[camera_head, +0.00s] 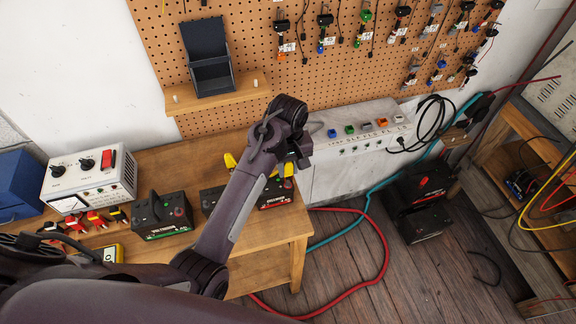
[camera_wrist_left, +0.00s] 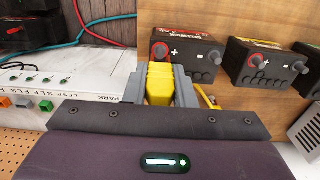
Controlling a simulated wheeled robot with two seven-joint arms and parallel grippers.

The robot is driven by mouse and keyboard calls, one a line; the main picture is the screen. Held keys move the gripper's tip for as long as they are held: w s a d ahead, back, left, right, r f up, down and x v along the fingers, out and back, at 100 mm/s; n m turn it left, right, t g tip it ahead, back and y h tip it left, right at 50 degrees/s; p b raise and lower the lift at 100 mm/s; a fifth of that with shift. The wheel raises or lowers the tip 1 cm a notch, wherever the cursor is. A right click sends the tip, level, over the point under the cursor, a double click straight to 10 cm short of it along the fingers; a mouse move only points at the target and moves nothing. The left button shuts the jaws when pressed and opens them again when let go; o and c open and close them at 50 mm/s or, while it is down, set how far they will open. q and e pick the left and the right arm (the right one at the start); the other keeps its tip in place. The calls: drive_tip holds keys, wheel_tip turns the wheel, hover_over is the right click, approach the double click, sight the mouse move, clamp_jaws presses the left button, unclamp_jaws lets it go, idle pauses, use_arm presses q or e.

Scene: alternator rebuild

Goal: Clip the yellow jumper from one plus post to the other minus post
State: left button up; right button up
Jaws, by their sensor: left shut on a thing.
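My left gripper (camera_head: 288,165) is over the right end of the wooden bench. In the left wrist view it (camera_wrist_left: 159,88) is shut on a yellow jumper clip (camera_wrist_left: 160,78). The clip's front end lines up with the red-ringed plus post (camera_wrist_left: 160,49) of a black battery (camera_wrist_left: 186,42); I cannot tell if they touch. That battery's minus side (camera_wrist_left: 212,58) is bare. A second battery (camera_wrist_left: 264,64) stands beside it, with its own red-ringed plus post (camera_wrist_left: 255,62). Another yellow piece (camera_head: 230,161) shows left of my forearm, which hides part of the batteries.
A third battery (camera_head: 162,215) and a white meter box (camera_head: 90,180) stand further left on the bench (camera_head: 262,258). Red and yellow clips (camera_head: 95,218) lie by the box. A white panel (camera_head: 350,135) with coloured sockets is at the right. Pegboard rises behind.

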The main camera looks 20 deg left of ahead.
use_arm(q)
drive_tip(key=shift+f, duration=1.15)
drive_tip(key=o, duration=0.8)
drive_tip(key=shift+r, duration=4.3)
